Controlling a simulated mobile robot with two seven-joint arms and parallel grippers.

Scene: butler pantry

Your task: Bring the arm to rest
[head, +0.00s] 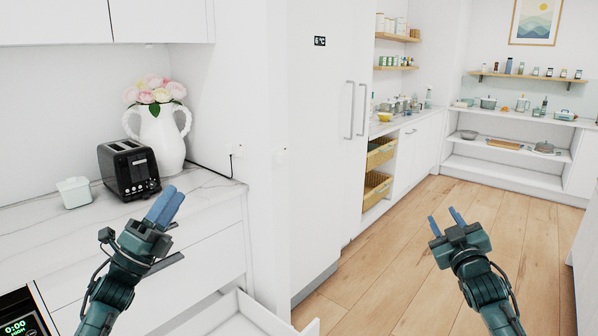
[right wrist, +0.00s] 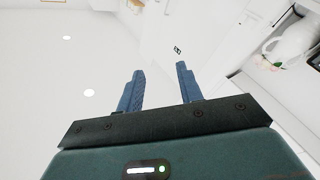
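My left gripper (head: 166,204) is raised at the left of the head view, in front of the counter and drawers. Its two blue fingers appear close together and overlap from this angle, so I cannot tell if they meet. No object shows in it. My right gripper (head: 445,218) is raised over the wood floor at the right. Its blue fingers are apart with nothing between them. The right wrist view shows the same gap between the fingers (right wrist: 160,88). No object is touched by the right gripper.
A marble counter (head: 215,194) holds a black toaster (head: 128,170), a white flower vase (head: 162,138) and a pale green container (head: 74,192). A white drawer (head: 240,315) stands open below. Open shelves (head: 510,151) line the back. The wood floor (head: 400,275) is clear.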

